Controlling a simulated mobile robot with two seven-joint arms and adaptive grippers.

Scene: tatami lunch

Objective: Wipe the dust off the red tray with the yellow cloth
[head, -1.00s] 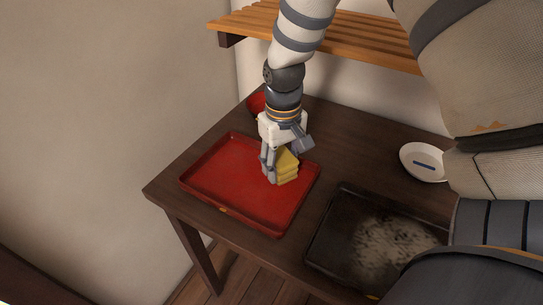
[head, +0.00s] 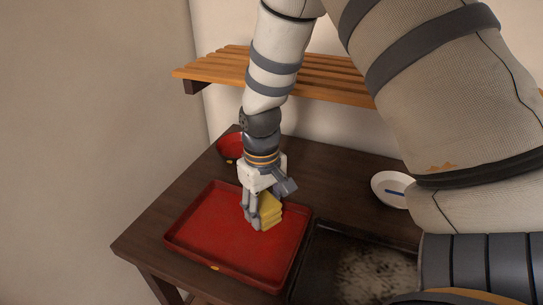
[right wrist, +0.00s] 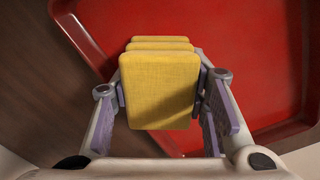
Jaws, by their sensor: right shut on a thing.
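The red tray (head: 215,240) lies on the dark wooden table, and its surface looks mostly plain red in the head view. My right gripper (head: 257,218) is over the tray's right part, shut on the folded yellow cloth (head: 270,212). In the right wrist view the yellow cloth (right wrist: 160,90) sits between the two fingers, with the red tray (right wrist: 250,60) beneath and around it. I cannot tell whether the cloth touches the tray. Dust on the red tray is hard to make out. My left gripper is not in view.
A black tray (head: 330,240) with a pale, dusty-looking patch lies right of the red tray. A red bowl (head: 230,148) stands at the back left, and a white dish (head: 390,178) with a blue mark at the right. A slatted wooden shelf (head: 210,68) hangs behind the table (head: 150,232).

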